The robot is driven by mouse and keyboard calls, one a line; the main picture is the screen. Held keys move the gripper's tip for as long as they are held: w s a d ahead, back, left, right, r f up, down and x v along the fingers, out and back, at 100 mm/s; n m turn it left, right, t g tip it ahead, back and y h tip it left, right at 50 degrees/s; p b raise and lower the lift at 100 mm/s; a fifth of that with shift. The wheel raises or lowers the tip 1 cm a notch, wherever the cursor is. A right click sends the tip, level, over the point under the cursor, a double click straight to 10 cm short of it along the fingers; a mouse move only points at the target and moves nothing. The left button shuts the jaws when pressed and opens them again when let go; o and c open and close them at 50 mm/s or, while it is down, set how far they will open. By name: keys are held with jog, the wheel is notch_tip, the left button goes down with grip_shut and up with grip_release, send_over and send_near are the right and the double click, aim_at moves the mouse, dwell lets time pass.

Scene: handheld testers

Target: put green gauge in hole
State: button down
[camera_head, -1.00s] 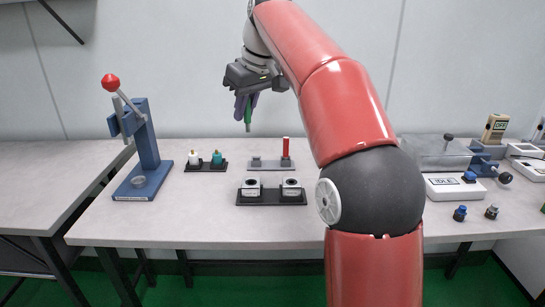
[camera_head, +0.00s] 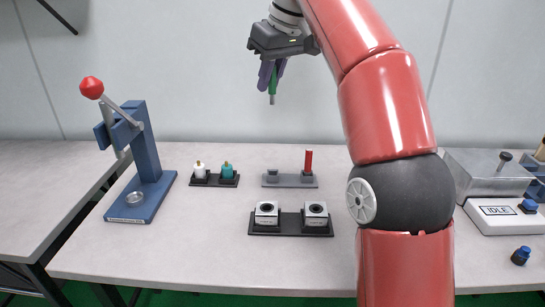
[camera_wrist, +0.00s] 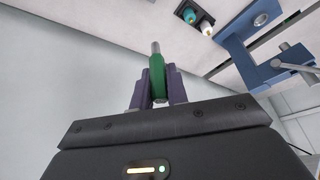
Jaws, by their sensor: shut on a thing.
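My gripper (camera_head: 271,80) is shut on the green gauge (camera_head: 272,84) and holds it in the air, well above the table. In the wrist view the green gauge (camera_wrist: 157,80) stands between the purple fingers, its grey tip pointing away from my gripper (camera_wrist: 158,88). Two light blocks with dark round holes, a left block (camera_head: 266,213) and a right block (camera_head: 315,213), sit in a black holder (camera_head: 290,231) on the table. Behind them a grey stand (camera_head: 289,181) holds a red gauge (camera_head: 308,161) upright at its right end.
A blue lever press (camera_head: 146,150) stands at the left. A black rack (camera_head: 215,182) holds a white bottle (camera_head: 199,170) and a teal bottle (camera_head: 227,171). A device labelled IDLE (camera_head: 500,215) is at the right. The table front is mostly clear.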

notch_tip(320, 180, down, 18)
jog(key=b, duration=0.6)
jog(key=shift+b, duration=0.35)
jog(key=shift+s+f, duration=0.1)
jog(key=shift+f, duration=0.05)
jog(key=c, duration=1.4)
grip_release()
jog(key=p+v, duration=0.2)
jog(key=v, duration=1)
jog(key=shift+r+p, duration=0.25)
jog(key=shift+p, duration=0.15)
